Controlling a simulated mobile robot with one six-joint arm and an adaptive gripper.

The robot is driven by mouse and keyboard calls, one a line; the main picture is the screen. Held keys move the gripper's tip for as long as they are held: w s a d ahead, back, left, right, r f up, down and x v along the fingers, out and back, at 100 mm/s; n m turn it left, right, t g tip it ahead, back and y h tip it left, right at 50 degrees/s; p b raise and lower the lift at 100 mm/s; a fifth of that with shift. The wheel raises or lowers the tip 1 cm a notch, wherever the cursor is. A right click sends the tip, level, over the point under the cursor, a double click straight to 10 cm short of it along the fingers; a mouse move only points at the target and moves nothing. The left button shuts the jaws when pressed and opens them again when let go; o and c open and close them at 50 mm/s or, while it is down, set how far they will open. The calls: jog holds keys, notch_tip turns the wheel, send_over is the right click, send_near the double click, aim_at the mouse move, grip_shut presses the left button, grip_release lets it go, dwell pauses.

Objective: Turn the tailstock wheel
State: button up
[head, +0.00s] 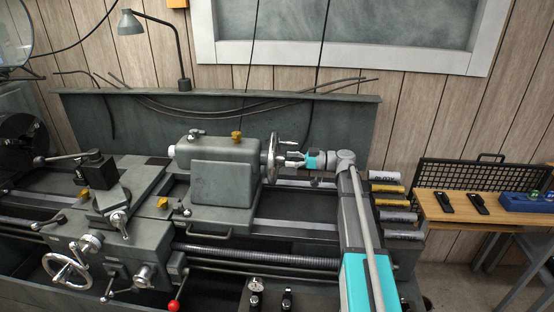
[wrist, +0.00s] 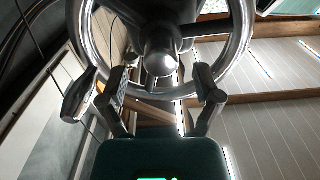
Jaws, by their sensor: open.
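The tailstock (head: 222,170) is a grey-green block on the lathe bed. Its handwheel (head: 272,158) is on its right end, seen nearly edge-on in the head view. In the wrist view the bright metal wheel (wrist: 246,50) fills the top, with a round hub (wrist: 161,62) and a crank handle (wrist: 80,95) at the left of the rim. My gripper (head: 292,160) reaches the wheel from the right. In the wrist view its two fingers (wrist: 160,85) are spread apart, one each side below the hub, close to the lower rim. Nothing is held between them. Whether they touch the wheel, I cannot tell.
The carriage (head: 120,200) with levers is at the left. A rack of rolls (head: 390,200) and a wooden bench (head: 450,212) stand at the right. Bare floor shows at the lower right.

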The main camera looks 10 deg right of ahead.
aim_at(278, 158)
jog(key=shift+x, duration=2.1)
grip_shut()
